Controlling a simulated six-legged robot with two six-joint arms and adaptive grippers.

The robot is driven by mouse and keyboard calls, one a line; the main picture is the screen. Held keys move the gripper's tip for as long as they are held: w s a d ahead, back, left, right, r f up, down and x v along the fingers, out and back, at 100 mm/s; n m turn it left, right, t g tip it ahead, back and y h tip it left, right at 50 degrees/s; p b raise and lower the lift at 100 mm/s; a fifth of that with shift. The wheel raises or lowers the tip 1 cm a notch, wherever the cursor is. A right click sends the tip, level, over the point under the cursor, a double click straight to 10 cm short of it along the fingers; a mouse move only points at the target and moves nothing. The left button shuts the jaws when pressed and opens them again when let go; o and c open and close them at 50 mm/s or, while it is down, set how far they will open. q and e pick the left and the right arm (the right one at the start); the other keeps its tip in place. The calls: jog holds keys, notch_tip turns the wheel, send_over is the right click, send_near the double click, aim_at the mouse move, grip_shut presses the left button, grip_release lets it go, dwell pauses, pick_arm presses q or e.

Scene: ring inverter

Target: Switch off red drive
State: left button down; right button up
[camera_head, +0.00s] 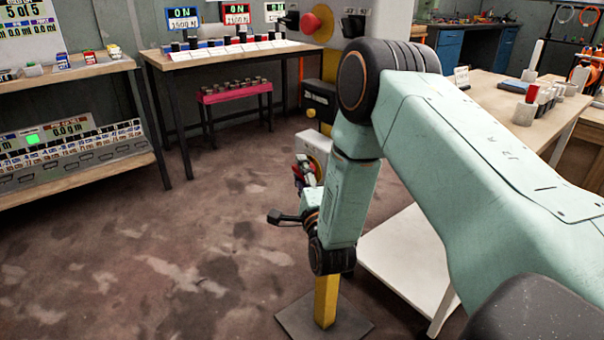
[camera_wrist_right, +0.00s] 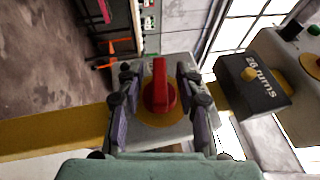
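A red rotary knob (camera_wrist_right: 158,92) on a yellow disc sits on a grey box (camera_wrist_right: 180,68) in the right wrist view. Its handle lies about upright in that picture. My right gripper (camera_wrist_right: 157,110) is open, with one finger on each side of the knob and visible gaps between. In the head view my right gripper (camera_head: 292,203) is at the yellow post (camera_head: 326,300), beside the switch box (camera_head: 318,148); my arm hides part of the post. A red-framed display (camera_head: 236,13) on the back table reads ON. My left gripper is not in view.
A black box (camera_wrist_right: 252,88) with a yellow button is on the same post. A red mushroom button (camera_head: 310,22) is higher up. A white low table (camera_head: 405,255) stands right of the post. The floor (camera_head: 180,250) to the left is clear.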

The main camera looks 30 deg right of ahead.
grip_shut()
dwell(0.3)
jog(key=g+p, duration=0.1)
jog(key=p, duration=0.2)
jog(key=shift+r+n, duration=0.25)
jog(key=shift+n, duration=0.05)
jog(key=shift+f+n+g+y+p, duration=0.2)
jog(key=shift+n+g+y+p, duration=0.15)
jog(key=shift+g+p, duration=0.5)
jog(key=shift+d, duration=0.1)
grip_release()
jog(key=shift+f, duration=0.15)
